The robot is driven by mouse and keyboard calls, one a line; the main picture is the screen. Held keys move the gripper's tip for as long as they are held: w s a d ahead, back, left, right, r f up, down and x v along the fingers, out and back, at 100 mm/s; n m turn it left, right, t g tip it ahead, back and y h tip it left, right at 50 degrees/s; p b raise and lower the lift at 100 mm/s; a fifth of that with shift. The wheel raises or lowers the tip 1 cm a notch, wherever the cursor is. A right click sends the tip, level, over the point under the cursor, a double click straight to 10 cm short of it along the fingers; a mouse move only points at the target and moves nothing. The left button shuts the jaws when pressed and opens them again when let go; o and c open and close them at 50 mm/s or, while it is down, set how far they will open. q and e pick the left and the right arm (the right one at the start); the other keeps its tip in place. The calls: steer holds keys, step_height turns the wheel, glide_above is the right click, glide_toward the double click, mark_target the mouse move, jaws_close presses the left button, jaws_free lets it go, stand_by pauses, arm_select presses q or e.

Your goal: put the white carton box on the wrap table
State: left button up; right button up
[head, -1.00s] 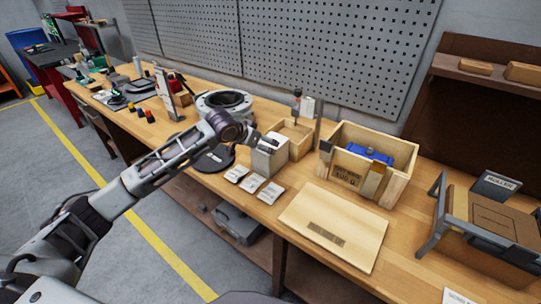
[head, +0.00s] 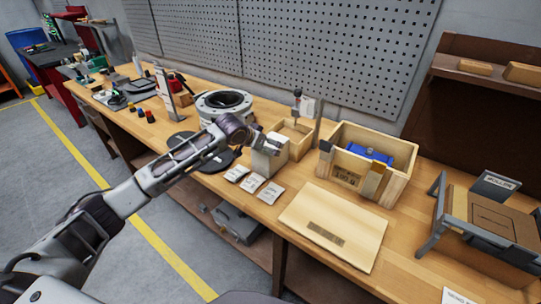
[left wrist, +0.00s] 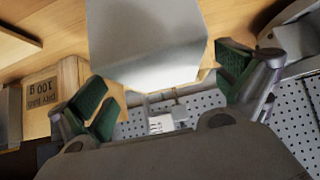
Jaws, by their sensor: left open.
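The white carton box (head: 268,160) stands upright on the wooden bench, in front of a small open wooden box. My left gripper (head: 268,143) is at the top of the carton, its fingers partly hidden by my wrist. In the left wrist view the carton (left wrist: 147,40) lies between the two green-padded fingers (left wrist: 165,82), which are spread apart with visible room on both sides. No grip on it shows. Nothing in view is clearly labelled as the wrap table; a frame marked as a roller (head: 495,185) stands at the far right. My right gripper is not in view.
Several white packets (head: 254,183) lie just in front of the carton. A wooden crate (head: 398,185) with a blue part inside stands to the right, with a flat wooden lid (head: 350,215) before it. A round metal flange (head: 222,103) stands behind my wrist.

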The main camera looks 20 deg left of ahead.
arm_select(q)
steer(key=shift+x, duration=2)
steer(key=shift+s+f, duration=0.1)
steer(key=c, duration=1.4)
steer(key=shift+c, duration=0.3)
steer(key=shift+r, duration=0.65)
step_height(320, 180, up, 17)
